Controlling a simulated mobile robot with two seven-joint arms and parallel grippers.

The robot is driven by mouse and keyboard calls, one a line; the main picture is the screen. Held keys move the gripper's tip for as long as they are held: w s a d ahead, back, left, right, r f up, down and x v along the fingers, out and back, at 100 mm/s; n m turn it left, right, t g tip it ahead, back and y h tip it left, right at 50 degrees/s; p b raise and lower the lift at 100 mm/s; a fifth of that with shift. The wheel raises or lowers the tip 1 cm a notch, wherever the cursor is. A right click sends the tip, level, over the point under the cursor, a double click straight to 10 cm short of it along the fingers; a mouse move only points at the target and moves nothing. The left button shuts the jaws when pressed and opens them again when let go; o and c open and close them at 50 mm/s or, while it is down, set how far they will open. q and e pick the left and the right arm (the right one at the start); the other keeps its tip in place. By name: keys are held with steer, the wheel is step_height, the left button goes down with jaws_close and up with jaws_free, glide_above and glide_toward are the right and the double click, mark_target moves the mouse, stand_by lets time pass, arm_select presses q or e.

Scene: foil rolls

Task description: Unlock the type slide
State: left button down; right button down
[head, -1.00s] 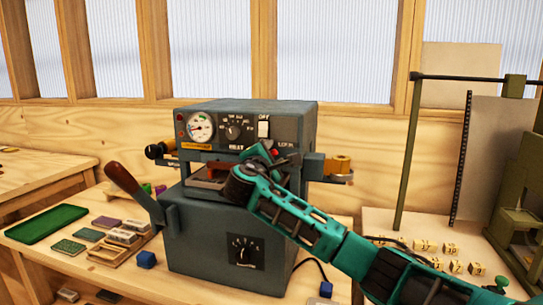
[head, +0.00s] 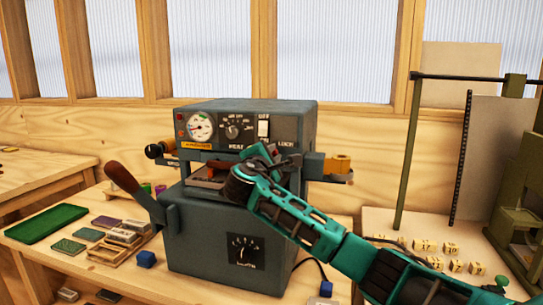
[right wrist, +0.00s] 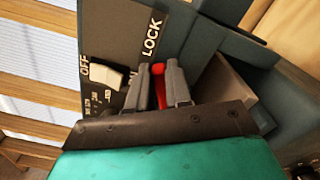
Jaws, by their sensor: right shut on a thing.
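The grey foil press (head: 205,235) stands on the bench in the middle of the head view. A red lever (right wrist: 159,86) sits under the LOCK lettering on its front panel. My right gripper (head: 264,154) is at the upper right of the press front. In the right wrist view, its two grey fingers (right wrist: 161,82) are shut on the red lever, one on each side. The lever's lower part is hidden behind the gripper. A plate in the press opening (head: 205,182) is partly covered by my arm. My left gripper is not in view.
A dark-handled lever (head: 125,180) sticks out left of the press. A green tray (head: 45,223) and several small blocks lie on the left bench. Number blocks (head: 450,247) and a green frame (head: 405,165) stand at the right. An OFF switch (head: 263,128) is close above my gripper.

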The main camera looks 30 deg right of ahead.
steer(key=m, duration=0.1)
steer(key=m+b, duration=0.1)
steer(key=m, duration=0.1)
steer(key=shift+f, duration=0.25)
steer(key=shift+m+b, duration=0.55)
steer(key=shift+m, duration=0.85)
steer(key=shift+r, duration=0.1)
steer(key=c, duration=1)
jaws_free()
steer(key=shift+c, duration=0.2)
steer(key=v, duration=1.3)
